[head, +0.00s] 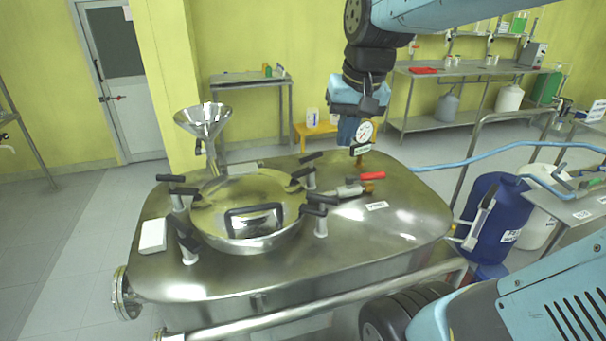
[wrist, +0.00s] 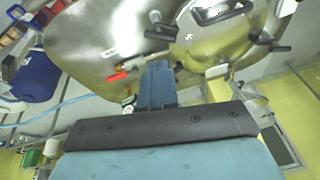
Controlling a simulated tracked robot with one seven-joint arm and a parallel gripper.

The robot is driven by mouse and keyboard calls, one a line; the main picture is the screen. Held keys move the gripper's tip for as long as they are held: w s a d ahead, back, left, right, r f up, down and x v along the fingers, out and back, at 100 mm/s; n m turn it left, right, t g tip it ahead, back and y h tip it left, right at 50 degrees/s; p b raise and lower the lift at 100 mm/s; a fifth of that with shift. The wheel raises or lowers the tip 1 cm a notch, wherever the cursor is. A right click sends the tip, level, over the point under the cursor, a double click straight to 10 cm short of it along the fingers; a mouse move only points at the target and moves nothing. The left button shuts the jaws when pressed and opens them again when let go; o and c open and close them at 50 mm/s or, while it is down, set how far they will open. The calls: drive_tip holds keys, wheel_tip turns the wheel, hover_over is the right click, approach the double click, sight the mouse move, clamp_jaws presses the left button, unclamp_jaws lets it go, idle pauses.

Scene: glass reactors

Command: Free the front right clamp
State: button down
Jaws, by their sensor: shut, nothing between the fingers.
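The round steel lid (head: 250,205) with a black bail handle lies on the reactor top, with clamps around its rim. The front right clamp (head: 321,222), a pale post with black handles, stands at the lid's right front edge; its handles reach toward the rim. It also shows in the wrist view (wrist: 160,31), above my fingers. My gripper (head: 347,143) is shut and empty, pointing down above the back right of the reactor top, behind and right of that clamp and apart from it. Its blue fingers fill the middle of the wrist view (wrist: 158,68).
A back right clamp (head: 308,172), a red-handled valve (head: 372,176) and a pressure gauge (head: 364,132) are close to my gripper. A steel funnel (head: 203,120) rises behind the lid. A white block (head: 153,236) lies at left. The reactor top's right front is clear except a label (head: 377,206).

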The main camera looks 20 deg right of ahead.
drive_tip(key=w+d+f+m+g+y, duration=0.1)
drive_tip(key=w+f+m+g, duration=0.25)
drive_tip(key=w, duration=0.65)
drive_tip(key=w+d+f+m+g, duration=0.25)
drive_tip(key=w+f, duration=0.25)
drive_tip(key=w, duration=0.5)
drive_tip(key=s+a+f, duration=0.2)
drive_tip(key=f, duration=0.3)
drive_tip(key=s+a+f, duration=0.3)
drive_tip(key=f, duration=0.2)
drive_tip(key=shift+s+f+n, duration=0.3)
drive_tip(key=shift+f, duration=0.1)
